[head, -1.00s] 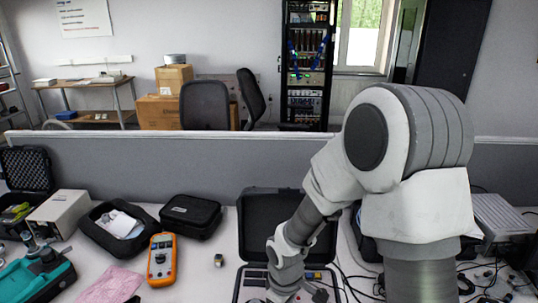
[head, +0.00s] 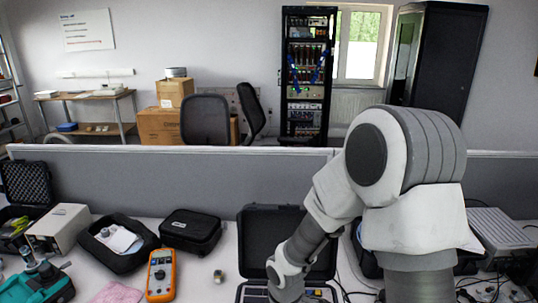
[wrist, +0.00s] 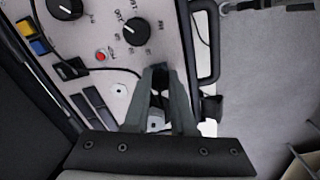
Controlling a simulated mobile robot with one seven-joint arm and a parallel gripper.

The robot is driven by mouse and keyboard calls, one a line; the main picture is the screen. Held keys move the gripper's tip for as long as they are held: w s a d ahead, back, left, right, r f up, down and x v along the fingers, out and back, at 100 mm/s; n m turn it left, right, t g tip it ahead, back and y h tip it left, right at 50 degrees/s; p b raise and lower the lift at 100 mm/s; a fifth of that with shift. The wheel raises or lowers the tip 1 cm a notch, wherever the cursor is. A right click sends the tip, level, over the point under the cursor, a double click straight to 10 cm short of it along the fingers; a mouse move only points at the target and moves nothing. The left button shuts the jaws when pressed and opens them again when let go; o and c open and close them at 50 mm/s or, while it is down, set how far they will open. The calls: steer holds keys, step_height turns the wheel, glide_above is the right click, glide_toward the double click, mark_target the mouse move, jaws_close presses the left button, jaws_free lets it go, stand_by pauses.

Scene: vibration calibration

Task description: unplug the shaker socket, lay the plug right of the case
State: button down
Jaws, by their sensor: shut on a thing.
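The open black case (head: 258,226) stands on the table, its lid raised at the back. Its grey panel (wrist: 88,30) with knobs, a red button and coloured switches fills the upper left of the wrist view. My gripper (wrist: 161,72) is over the panel's right part, near the case's handle side. Its fingers are nearly together, shut on a small dark piece, likely the plug. The piece is mostly hidden between them. A black cable runs across the panel toward the fingertips. I cannot tell whether the plug is in its socket. In the head view my gripper is cut off below.
Left of the case are an orange multimeter (head: 160,275), a small metal piece (head: 218,276) and a black pouch (head: 191,231). The case's black handle (wrist: 208,45) is beside my gripper.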

steer(key=shift+n, duration=0.3)
steer(key=shift+n+p, duration=0.65)
steer(key=shift+n, duration=0.55)
steer(key=shift+n+p, duration=0.35)
steer(key=shift+n, duration=0.35)
steer(key=shift+n, duration=0.6)
steer(key=shift+n+p, duration=0.75)
steer(key=shift+n, duration=0.45)
steer(key=shift+r+p, duration=0.85)
steer(key=shift+r, duration=0.05)
steer(key=shift+r+p, duration=1.5)
steer(key=shift+r, duration=0.1)
